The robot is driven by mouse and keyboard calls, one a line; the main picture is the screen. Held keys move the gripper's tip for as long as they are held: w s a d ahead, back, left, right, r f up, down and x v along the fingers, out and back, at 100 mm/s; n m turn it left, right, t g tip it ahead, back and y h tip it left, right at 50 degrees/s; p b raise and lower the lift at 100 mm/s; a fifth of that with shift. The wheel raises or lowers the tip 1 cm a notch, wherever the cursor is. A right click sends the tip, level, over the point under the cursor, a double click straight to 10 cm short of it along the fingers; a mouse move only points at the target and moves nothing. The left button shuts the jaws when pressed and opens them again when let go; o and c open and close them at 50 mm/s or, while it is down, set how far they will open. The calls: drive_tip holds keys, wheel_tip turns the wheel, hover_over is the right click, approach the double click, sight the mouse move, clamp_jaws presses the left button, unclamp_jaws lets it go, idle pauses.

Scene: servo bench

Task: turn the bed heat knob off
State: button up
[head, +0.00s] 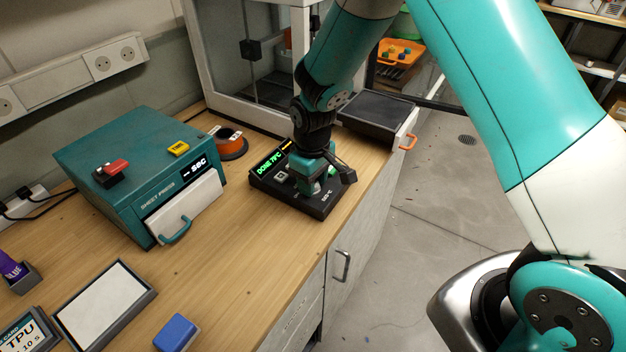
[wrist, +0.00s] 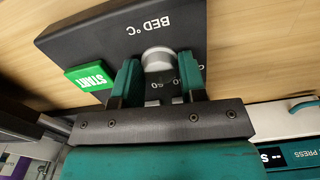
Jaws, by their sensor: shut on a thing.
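The bed heat knob (wrist: 158,60) is a round light-grey knob on a dark control box labelled "BED °C" (wrist: 60,45). My gripper (wrist: 158,78) is shut on the knob, with one teal finger on each side of it. Numbers show on the box beside the knob, partly hidden by the fingers, so the knob's setting cannot be read. In the head view my gripper (head: 314,180) reaches down onto the control box (head: 290,199), and the knob is mostly hidden. The box's green display (head: 270,163) reads "DONE 79°C" or similar.
A green START button (wrist: 90,77) sits beside the knob. A teal sheet press (head: 110,160) with a drawer stands left, near an orange-and-black spool (head: 230,143). A blue block (head: 176,332) and a white-topped tray (head: 104,303) lie nearer. The bench between is clear.

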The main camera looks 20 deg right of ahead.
drive_tip(key=n, duration=0.7)
drive_tip(key=shift+r, duration=0.1)
drive_tip(key=n, duration=0.4)
drive_tip(key=shift+w+n, duration=0.1)
drive_tip(key=shift+n, duration=1.5)
drive_tip(key=o, duration=0.9)
wheel_tip(320, 180, up, 17)
drive_tip(key=b, duration=0.1)
drive_tip(key=shift+r+b, duration=0.2)
drive_tip(key=shift+b, duration=0.2)
